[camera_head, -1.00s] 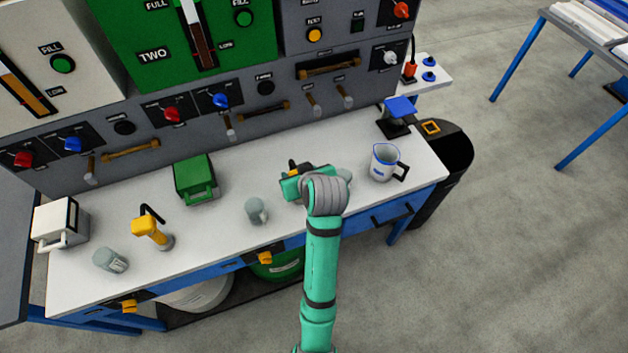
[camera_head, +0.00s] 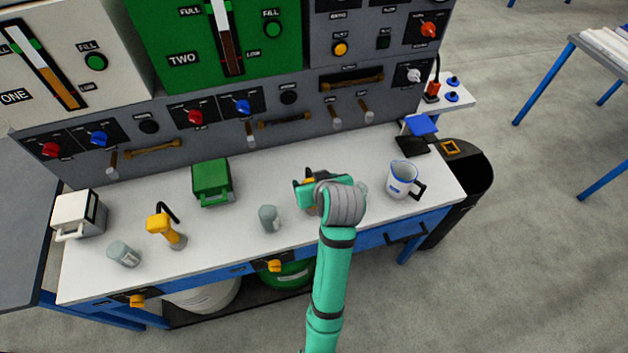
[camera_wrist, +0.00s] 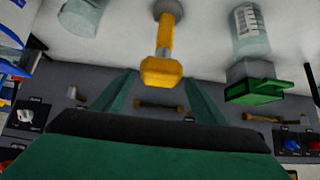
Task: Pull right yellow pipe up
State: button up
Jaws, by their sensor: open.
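The right yellow pipe (camera_wrist: 165,38) rises from a grey base on the white counter in the wrist view, which looks upside down. Its wider yellow head lies in the gap between the two teal fingertips of my gripper (camera_wrist: 160,77). The fingers are apart, and I cannot tell how deep the pipe sits between them. In the head view my gripper (camera_head: 310,196) is over the counter, and hides most of this pipe; only a small yellow-and-black bit shows. The left yellow pipe (camera_head: 160,226), with a black curved spout, stands upright further left.
A grey cup (camera_head: 268,219) and a green container (camera_head: 211,183) stand left of my gripper. A white-and-blue jug (camera_head: 402,175) stands to the right. The grey panel (camera_head: 300,145) with handles and knobs rises behind the counter. Bare counter (camera_head: 235,222) lies between the left pipe and the cup.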

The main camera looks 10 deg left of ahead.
jog(key=v, duration=1)
jog(key=shift+r, duration=0.2)
jog(key=shift+s+d, duration=0.1)
jog(key=shift+d, duration=0.05)
jog(key=s+d+f+m+t+h, duration=0.1)
jog(key=s+d+f+m+t, duration=0.1)
jog(key=s+f, duration=0.4)
jog(key=s+d+f+m+t+h, duration=0.2)
jog(key=s+f+m, duration=0.15)
jog(key=f, duration=0.55)
jog(key=s+d+r+t, duration=0.1)
jog(key=s+r, duration=0.1)
jog(key=s, duration=0.8)
jog(key=s+d+r+t+h, duration=0.1)
jog(key=s+t, duration=0.1)
jog(key=s, duration=0.8)
jog(key=shift+r, duration=0.4)
jog(key=shift+s, duration=0.1)
